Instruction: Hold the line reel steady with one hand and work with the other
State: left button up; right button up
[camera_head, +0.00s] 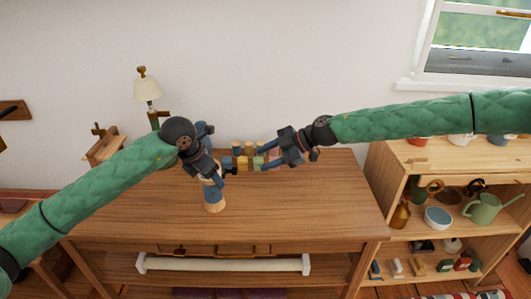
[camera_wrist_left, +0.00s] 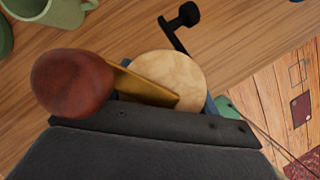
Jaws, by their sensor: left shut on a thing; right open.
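The line reel (camera_head: 214,204) stands on the wooden table below my left gripper (camera_head: 213,176); its lower part is blue with a pale wooden foot. My left gripper is shut on it, and its fingers cover the upper part. In the left wrist view the reel's round pale wooden end (camera_wrist_left: 172,76) shows, with a black crank (camera_wrist_left: 180,25) beside it.
The table's front and right (camera_head: 300,210) are clear. A dark red-brown knob (camera_wrist_left: 72,82) with a brass-coloured bar and a green mug (camera_wrist_left: 52,10) show in the left wrist view. A lamp (camera_head: 147,88) stands behind left; a shelf (camera_head: 420,235) with pots stands right.

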pick_arm(q)
jog(key=o, duration=1.2)
jog(key=shift+o, duration=0.2)
